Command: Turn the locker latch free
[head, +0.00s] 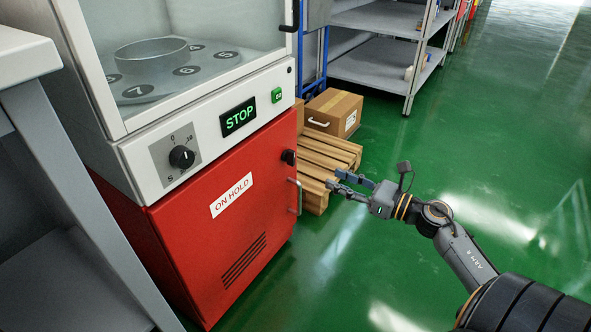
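The red locker (190,240) stands under the white machine, with its door shut and an "ON HOLD" label on it. A small black latch (289,157) sits at the door's upper right edge. A metal bar handle (298,196) is just below the latch. My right gripper (336,180) is to the right of the latch and handle, pointing left toward them. Its two fingers are apart, nothing shows between them, and it appears clear of the door. My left gripper is out of view.
The white machine (150,165) above has a dial (182,157), a green "STOP" display (239,116) and a glass window. A wooden pallet (325,150) with a cardboard box (333,112) stands behind the gripper. Grey shelves (380,65) stand farther back. Green floor (480,130) is open at right.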

